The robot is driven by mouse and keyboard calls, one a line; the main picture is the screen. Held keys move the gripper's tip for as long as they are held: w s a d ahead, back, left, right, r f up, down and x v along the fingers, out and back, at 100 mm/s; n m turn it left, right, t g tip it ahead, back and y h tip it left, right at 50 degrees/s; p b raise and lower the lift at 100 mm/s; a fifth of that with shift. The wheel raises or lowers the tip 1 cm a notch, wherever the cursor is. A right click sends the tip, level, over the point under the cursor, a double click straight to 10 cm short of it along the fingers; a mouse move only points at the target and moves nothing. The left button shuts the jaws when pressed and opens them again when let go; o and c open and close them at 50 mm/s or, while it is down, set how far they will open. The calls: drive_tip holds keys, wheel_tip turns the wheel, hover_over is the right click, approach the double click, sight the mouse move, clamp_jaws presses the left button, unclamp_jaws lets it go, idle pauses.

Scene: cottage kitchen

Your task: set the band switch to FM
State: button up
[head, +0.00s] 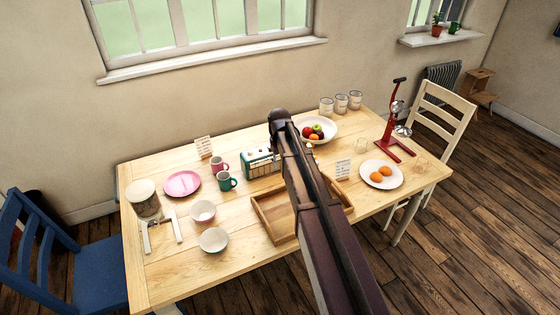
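A small teal and cream box that looks like a radio (259,164) stands on the wooden table (190,270), behind a wooden tray. My arm crosses in front of its right side and hides part of it. The band switch and its lettering are too small or hidden to make out, so its setting cannot be told. My gripper does not show; only my dark arm links are seen reaching over the table.
The wooden tray (266,222) lies in front of the radio. Green (227,181) and pink mugs (219,163) stand close at its left. A fruit bowl (326,136), a plate of oranges (369,181) and a red press (398,149) are at the right. Bowls (213,240) stand front left.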

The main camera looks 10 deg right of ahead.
drive_tip(key=shift+s+d, duration=0.1)
drive_tip(key=shift+s, duration=0.55)
drive_tip(key=s+f+m+b, duration=0.1)
drive_tip(key=s+f+m, duration=0.1)
drive_tip(key=s, duration=2.2)
drive_tip(key=shift+m+b, duration=0.4)
